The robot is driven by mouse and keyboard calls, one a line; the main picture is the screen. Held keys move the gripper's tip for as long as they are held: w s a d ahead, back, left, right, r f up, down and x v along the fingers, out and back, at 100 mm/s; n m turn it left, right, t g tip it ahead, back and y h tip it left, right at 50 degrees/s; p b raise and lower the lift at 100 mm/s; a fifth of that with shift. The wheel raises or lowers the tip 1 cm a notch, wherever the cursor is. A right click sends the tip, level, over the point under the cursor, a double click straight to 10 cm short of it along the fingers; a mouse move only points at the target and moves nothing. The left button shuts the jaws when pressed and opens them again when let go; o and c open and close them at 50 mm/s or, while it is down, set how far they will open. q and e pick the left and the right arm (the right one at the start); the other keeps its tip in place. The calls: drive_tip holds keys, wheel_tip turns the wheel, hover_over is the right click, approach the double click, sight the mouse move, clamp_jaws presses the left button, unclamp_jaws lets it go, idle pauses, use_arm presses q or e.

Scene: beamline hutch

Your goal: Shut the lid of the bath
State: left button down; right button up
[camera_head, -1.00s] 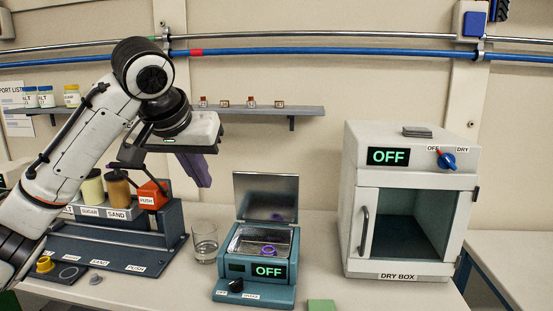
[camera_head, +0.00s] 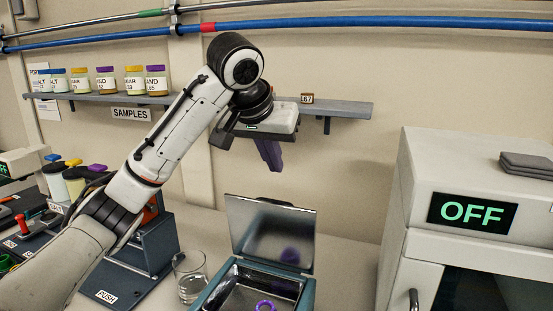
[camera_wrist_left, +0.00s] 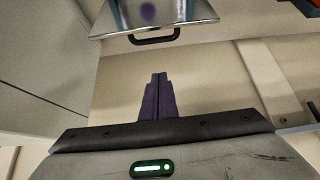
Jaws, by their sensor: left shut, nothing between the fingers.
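The bath (camera_head: 312,292) is a teal box at the bottom of the head view, with a purple ring (camera_head: 265,306) inside its metal basin. Its lid (camera_head: 270,232) is a shiny metal plate standing open, tilted up at the back. The lid (camera_wrist_left: 150,16) also shows at the top of the left wrist view, with a dark handle (camera_wrist_left: 154,37) along its edge. My left gripper (camera_head: 274,168) has purple fingers, shut and empty, above the lid and apart from it. Its fingers (camera_wrist_left: 157,78) also show in the left wrist view. My right gripper is not in view.
A glass beaker (camera_head: 190,277) stands just left of the bath. The dry box (camera_head: 440,160) reads OFF at the right. A shelf (camera_head: 345,108) with several sample jars runs along the wall behind my left arm. The dispenser stand (camera_head: 150,250) is at the left.

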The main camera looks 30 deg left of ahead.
use_arm(q)
drive_tip(key=shift+w+f+p, duration=0.15)
drive_tip(key=shift+f+p, duration=0.25)
drive_tip(key=shift+f, duration=2.9)
